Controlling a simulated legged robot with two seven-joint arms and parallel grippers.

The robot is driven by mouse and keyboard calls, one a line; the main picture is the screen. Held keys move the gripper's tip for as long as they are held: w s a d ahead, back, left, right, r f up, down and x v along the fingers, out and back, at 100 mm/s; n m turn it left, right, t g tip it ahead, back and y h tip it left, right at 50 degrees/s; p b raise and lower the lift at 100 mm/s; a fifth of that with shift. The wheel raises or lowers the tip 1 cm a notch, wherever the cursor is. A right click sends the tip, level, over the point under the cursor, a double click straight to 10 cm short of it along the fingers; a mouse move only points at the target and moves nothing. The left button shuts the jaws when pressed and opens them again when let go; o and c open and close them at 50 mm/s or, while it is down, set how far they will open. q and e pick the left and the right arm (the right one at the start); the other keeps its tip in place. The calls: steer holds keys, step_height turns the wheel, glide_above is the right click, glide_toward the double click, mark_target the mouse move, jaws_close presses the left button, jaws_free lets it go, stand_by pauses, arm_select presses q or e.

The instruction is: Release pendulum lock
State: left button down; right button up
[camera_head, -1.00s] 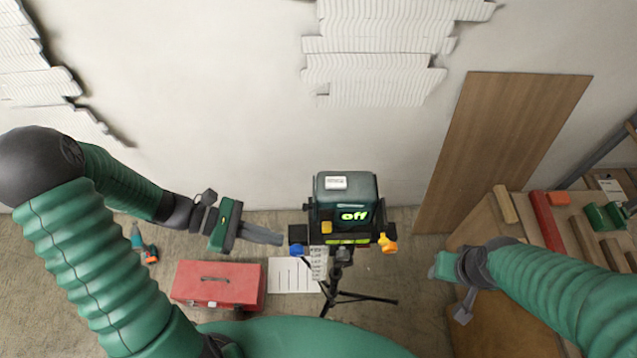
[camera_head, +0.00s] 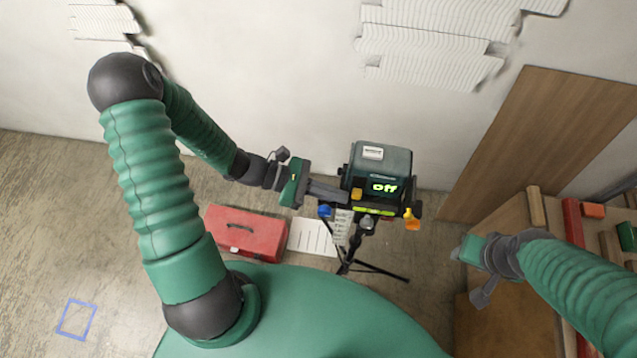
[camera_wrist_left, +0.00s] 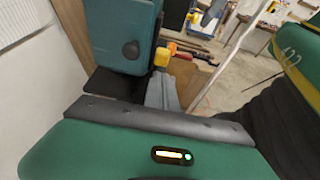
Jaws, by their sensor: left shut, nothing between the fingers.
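A dark green laser level (camera_head: 380,170) stands upright on a black tripod (camera_head: 352,262) near the wall. Its lit display (camera_head: 384,187) reads "off". A yellow-orange piece (camera_head: 357,194) sits at its lower left front. The left wrist view shows the level's side (camera_wrist_left: 118,30) with a round dark knob (camera_wrist_left: 131,50). My left gripper (camera_head: 340,195) is shut and empty, its fingertips at the level's lower left; whether they touch it I cannot tell. Its fingers also show in the left wrist view (camera_wrist_left: 163,92). My right gripper (camera_head: 465,250) hangs away to the right, beside a wooden bench.
A red toolbox (camera_head: 245,235) and a white sheet (camera_head: 312,238) lie on the floor. A wooden board (camera_head: 545,140) leans on the wall. The wooden bench (camera_head: 510,240) is at the right.

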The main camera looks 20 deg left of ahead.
mark_target(359, 193)
arm_select(q)
steer(key=shift+d+f, duration=0.2)
steer(key=shift+d, duration=0.4)
steer(key=shift+w, duration=0.2)
steer(key=shift+f, duration=0.1)
steer(key=shift+r, duration=0.3)
step_height(359, 193, up, 4)
steer(key=p, duration=0.3)
steer(key=shift+p, duration=0.4)
steer(key=shift+f, duration=0.1)
steer(key=shift+a, duration=0.1)
